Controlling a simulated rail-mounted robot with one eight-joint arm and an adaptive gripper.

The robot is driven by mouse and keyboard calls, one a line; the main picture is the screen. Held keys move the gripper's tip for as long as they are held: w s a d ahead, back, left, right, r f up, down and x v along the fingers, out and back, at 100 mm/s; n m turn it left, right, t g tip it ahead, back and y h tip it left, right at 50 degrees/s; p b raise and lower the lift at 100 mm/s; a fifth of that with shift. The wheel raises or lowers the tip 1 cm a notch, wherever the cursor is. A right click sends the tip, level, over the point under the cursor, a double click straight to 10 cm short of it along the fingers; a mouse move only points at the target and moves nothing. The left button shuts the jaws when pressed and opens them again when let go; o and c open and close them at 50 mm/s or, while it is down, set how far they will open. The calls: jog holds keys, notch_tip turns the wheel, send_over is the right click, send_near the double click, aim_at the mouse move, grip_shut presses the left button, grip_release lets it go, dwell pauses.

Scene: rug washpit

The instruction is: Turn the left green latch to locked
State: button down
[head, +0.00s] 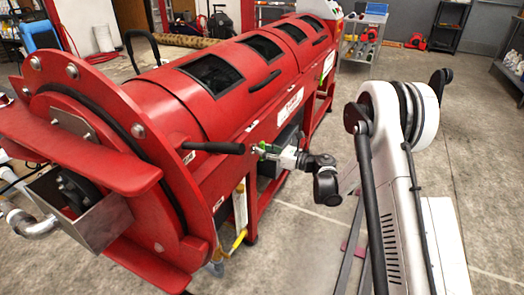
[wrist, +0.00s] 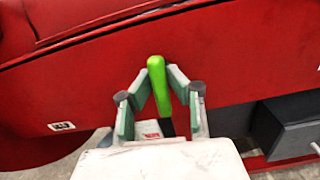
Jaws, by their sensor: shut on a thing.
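The left green latch (wrist: 157,73) sits on the side of the red rug-washing drum machine (wrist: 70,90). In the wrist view its bright green handle leans slightly, top to the left, with a dark lower end. My gripper (wrist: 159,78) has its two grey-green fingers closed in on either side of the handle. In the head view my gripper (head: 262,151) reaches the machine's side from the right, beside a black bar handle. The latch is small there and mostly hidden by the fingers. I cannot read any locked or open marking.
The black bar handle (head: 212,147) sticks out just left of my gripper. A dark grey box (wrist: 285,125) is mounted low on the machine, right of the latch. Open concrete floor (head: 300,225) lies in front.

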jog(key=m+b, duration=0.1)
jog(key=m, duration=0.3)
jog(key=shift+w+f, duration=0.15)
jog(key=m, duration=0.4)
jog(key=shift+w+d+m+b, duration=0.1)
jog(key=shift+m+b, duration=0.3)
jog(key=m, duration=0.4)
jog(key=shift+w+f, duration=0.1)
jog(key=shift+f, duration=0.05)
jog(key=shift+f+m, duration=0.15)
jog(key=shift+m, duration=1.95)
jog(key=c, duration=1.7)
grip_release()
jog(key=shift+d, duration=0.1)
